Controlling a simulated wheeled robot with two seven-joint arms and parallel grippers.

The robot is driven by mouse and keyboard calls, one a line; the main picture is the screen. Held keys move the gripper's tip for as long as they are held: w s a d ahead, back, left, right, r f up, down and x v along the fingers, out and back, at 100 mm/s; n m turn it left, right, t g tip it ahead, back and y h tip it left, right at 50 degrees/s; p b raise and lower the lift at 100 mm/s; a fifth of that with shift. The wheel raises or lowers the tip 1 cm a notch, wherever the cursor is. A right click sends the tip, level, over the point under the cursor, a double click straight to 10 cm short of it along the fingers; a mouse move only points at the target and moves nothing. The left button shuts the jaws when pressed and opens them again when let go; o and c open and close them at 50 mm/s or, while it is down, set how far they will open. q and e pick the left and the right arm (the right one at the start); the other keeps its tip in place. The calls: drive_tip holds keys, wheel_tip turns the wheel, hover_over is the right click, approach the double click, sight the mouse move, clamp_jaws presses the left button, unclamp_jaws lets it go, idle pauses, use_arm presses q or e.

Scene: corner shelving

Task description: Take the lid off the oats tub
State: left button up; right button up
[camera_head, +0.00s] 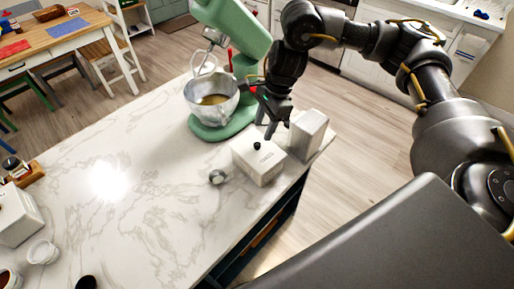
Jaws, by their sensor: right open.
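A white square tub (262,169) with a black knob (257,146) on its lid stands near the right edge of the marble counter. Its dark lettering is too small to read, so I cannot tell for sure that it is the oats tub. The lid appears to sit on it. My right gripper (268,128) is open and points down beside and just above the knob, with nothing seen between its fingers. I cannot tell whether it touches the lid. My left gripper is not in view.
A white box-shaped container (307,134) stands close behind the tub on the right. A green stand mixer (238,38) with a metal bowl (205,98) is behind it. The counter's middle (125,190) is clear.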

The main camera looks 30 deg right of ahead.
sight(257, 144)
drive_tip(key=shift+w+a+f, duration=0.1)
drive_tip(key=shift+a+f, duration=0.05)
drive_tip(key=shift+f, duration=0.2)
drive_tip(key=shift+a+f, duration=0.1)
drive_tip(key=shift+s+a+f, duration=0.15)
drive_tip(key=shift+s+f, duration=0.05)
drive_tip(key=shift+f, duration=0.05)
drive_tip(key=shift+p+x, duration=0.55)
drive_tip(key=shift+x, duration=1.7)
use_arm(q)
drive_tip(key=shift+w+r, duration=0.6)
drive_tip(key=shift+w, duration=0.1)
use_arm(e)
clamp_jaws()
